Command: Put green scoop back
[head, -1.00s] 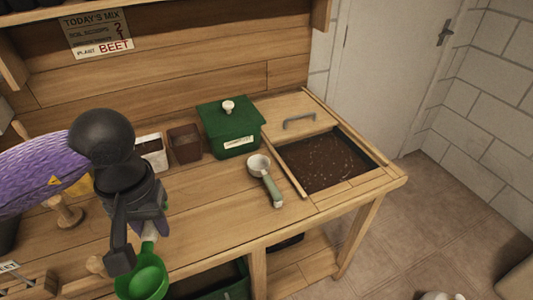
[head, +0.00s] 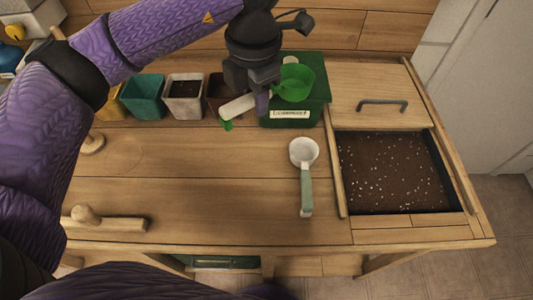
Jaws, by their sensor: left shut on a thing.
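The green scoop (head: 294,83) has a bright green cup and a pale handle (head: 238,106) with a green end. My left gripper (head: 262,98) is shut on the scoop and holds it above the bench, in front of the dark green lidded box (head: 316,106). The scoop's cup overlaps that box in the head view; I cannot tell if they touch. My right gripper is not in view.
A white scoop with a grey-green handle (head: 306,190) lies on the bench. The soil bin (head: 390,170) is open at right, its lid (head: 380,100) behind. Several pots, including a teal one (head: 145,94), stand at the back left. A wooden peg rail (head: 105,222) is front left. The bench middle is clear.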

